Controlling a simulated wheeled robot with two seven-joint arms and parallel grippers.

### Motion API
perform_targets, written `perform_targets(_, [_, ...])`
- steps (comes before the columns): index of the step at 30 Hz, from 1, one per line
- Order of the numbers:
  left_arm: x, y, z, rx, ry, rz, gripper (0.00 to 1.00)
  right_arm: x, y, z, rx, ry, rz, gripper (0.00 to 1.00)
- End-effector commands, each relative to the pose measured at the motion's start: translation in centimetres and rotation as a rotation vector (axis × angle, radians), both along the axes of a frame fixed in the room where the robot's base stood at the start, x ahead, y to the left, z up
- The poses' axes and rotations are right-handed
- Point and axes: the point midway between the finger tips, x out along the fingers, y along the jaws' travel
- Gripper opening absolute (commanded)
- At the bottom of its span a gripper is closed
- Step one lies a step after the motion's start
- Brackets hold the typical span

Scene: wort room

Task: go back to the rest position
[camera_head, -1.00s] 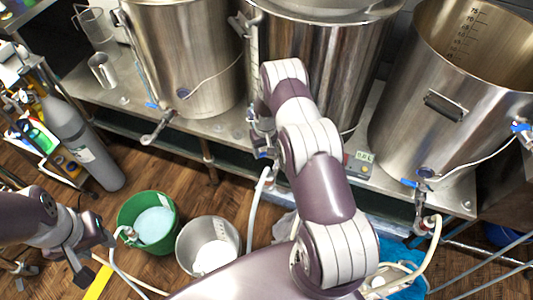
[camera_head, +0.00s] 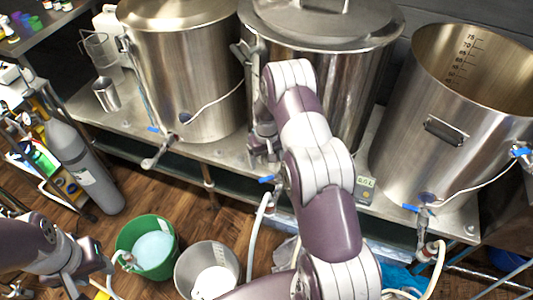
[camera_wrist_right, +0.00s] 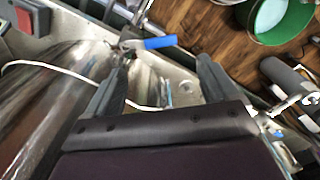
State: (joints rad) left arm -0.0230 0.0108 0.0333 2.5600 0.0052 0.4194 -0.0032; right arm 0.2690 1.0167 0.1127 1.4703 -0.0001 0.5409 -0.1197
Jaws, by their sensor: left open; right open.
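My left gripper (camera_head: 88,270) is at the lower left of the head view, above the floor and left of the green bucket. It is open and I see nothing in it. My right arm reaches up the middle of the head view, in front of the middle kettle, and its gripper (camera_head: 262,145) is partly hidden there. In the right wrist view the two fingers of my right gripper (camera_wrist_right: 163,75) are spread apart with nothing held. A blue valve handle (camera_wrist_right: 148,43) shows beyond the fingertips, apart from them as far as I can tell.
Steel kettles stand on a metal bench: left (camera_head: 195,85), middle (camera_head: 345,85) and right (camera_head: 455,115). Blue-handled valves and hoses hang at the front. A green bucket (camera_head: 128,262), a steel pot (camera_head: 230,258) and a gas cylinder (camera_head: 90,165) stand on the floor.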

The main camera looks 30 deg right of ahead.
Motion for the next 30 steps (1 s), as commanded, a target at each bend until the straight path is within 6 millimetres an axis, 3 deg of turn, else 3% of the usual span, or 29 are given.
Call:
perform_targets(3, [0.0,0.0,-0.2,0.000,0.000,0.000,0.45,0.0,0.0,2.3,0.000,-0.001,0.000,0.87])
perform_targets(7, [0.0,0.0,-0.2,0.000,0.000,0.000,0.45,0.0,0.0,3.5,0.000,0.001,0.000,0.87])
perform_targets(23, [0.0,0.0,-0.2,0.000,0.000,0.000,0.45,0.1,0.0,3.7,-0.002,-0.005,-0.009,0.87])
perform_targets(25, [0.0,0.0,-0.2,0.000,0.000,0.000,0.45,-1.2,0.3,3.0,0.005,0.017,-0.024,0.87])
perform_targets(27, [0.0,0.0,-0.1,0.000,0.000,0.000,0.45,-4.0,1.3,3.2,0.014,0.055,-0.040,0.87])
perform_targets(29, [0.0,0.0,0.2,0.000,0.000,0.000,0.45,-6.6,2.8,5.5,0.016,0.068,-0.039,0.87])
perform_targets(30, [0.0,0.0,0.5,0.000,0.000,0.000,0.45,-8.6,4.2,7.7,0.016,0.069,-0.029,0.87])
